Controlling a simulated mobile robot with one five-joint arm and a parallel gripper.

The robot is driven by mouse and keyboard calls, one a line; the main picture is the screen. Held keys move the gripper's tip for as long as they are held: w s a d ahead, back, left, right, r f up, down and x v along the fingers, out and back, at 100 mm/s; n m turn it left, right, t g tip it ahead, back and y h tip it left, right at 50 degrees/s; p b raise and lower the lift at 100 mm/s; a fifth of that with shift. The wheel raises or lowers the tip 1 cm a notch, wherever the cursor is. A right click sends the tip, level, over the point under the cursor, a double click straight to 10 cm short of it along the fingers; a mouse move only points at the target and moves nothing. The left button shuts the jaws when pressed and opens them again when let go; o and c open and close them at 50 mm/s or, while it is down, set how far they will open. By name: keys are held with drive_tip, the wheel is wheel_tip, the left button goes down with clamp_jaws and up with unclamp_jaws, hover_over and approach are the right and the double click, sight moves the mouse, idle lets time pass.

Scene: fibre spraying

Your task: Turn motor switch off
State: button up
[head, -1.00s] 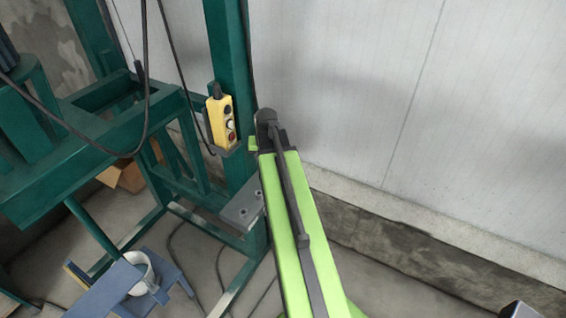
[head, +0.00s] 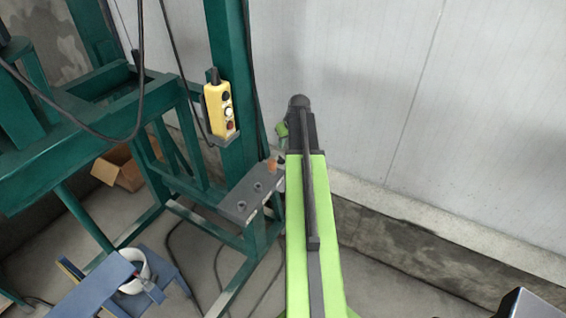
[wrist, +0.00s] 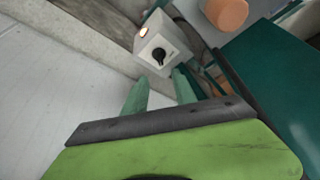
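In the wrist view, a pale grey box (wrist: 160,48) carries a black rotary switch (wrist: 158,55) on its face, with a small lit lamp (wrist: 144,32) near its upper corner. I take this to be the motor switch; no label is readable. My gripper (wrist: 161,77) has two green fingers spread apart with nothing between them. The fingers point toward the switch box and appear short of the knob. In the head view, my arm hides most of the gripper; a bit of green (head: 282,130) shows left of the arm's end. I cannot make out the switch box there.
A yellow button pendant (head: 219,108) hangs on the green frame post (head: 230,60). A dark grey panel with knobs (head: 252,195) sticks out beside my arm, with an orange knob (head: 272,163) near it. A pale wall (head: 350,80) stands close behind. A blue stool (head: 100,290) is at lower left.

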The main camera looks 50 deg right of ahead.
sight(281, 158)
drive_tip(key=b+x, duration=1)
drive_tip(key=x, duration=0.2)
drive_tip(key=shift+w+f, duration=0.1)
drive_tip(key=shift+f, duration=0.3)
drive_tip(key=shift+r, duration=0.1)
clamp_jaws()
drive_tip(key=shift+d, duration=0.1)
